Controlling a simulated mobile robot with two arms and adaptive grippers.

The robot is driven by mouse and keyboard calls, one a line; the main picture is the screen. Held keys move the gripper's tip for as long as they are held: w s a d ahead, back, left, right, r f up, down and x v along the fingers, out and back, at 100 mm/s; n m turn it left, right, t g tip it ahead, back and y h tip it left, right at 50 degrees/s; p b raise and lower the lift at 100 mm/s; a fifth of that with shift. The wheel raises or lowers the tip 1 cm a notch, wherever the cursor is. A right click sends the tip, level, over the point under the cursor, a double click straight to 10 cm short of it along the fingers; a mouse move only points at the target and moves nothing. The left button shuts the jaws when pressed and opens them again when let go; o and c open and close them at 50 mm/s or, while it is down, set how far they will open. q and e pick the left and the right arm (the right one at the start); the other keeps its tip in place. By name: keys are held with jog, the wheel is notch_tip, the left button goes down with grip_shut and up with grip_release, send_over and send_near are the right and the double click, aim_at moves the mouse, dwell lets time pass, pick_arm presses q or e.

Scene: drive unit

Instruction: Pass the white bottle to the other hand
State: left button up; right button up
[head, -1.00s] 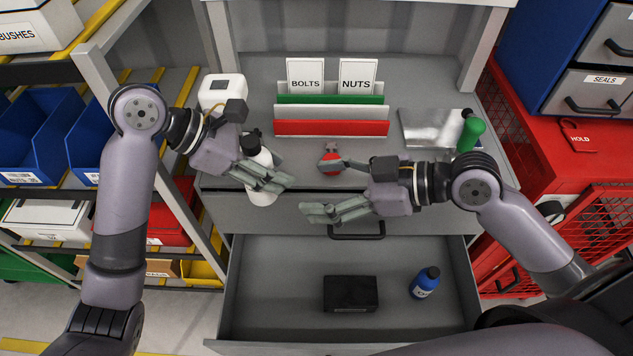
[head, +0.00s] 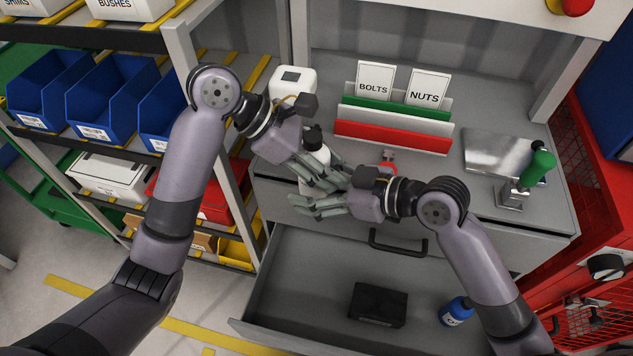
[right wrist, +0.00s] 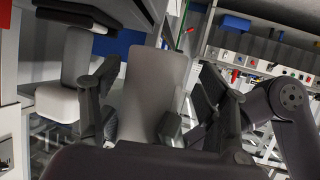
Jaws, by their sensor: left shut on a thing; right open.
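The white bottle (head: 316,158) with a black cap stands roughly upright in front of the cabinet top, held in my left gripper (head: 327,179). The left fingers are shut across its body and hide part of it. My right gripper (head: 307,204) is open, just below the left fingers and close to the bottle's lower part. In the right wrist view a pale body, apparently the bottle (right wrist: 150,85), shows between the two open right fingers. I cannot tell whether they touch it.
An open drawer (head: 310,290) below holds a black box (head: 378,305) and a blue bottle (head: 456,311). The worktop carries a white device (head: 293,85), a bolts and nuts rack (head: 392,130), a partly hidden red object (head: 388,167) and a green-handled tool (head: 538,166).

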pick_arm(q)
jog(key=shift+c, duration=0.2)
pick_arm(e)
jog(key=shift+s+a, duration=0.15)
jog(key=shift+s, duration=0.05)
jog(key=c, duration=1.4)
pick_arm(q)
jog(key=o, duration=1)
jog(key=shift+w+r, duration=0.1)
pick_arm(e)
jog(key=shift+r, duration=0.1)
jog(key=shift+c, duration=0.5)
pick_arm(q)
jog(key=shift+o, duration=0.8)
pick_arm(e)
grip_shut()
pick_arm(q)
jog(key=o, duration=0.4)
jog(key=shift+o, duration=0.2)
pick_arm(e)
jog(key=shift+w, duration=0.1)
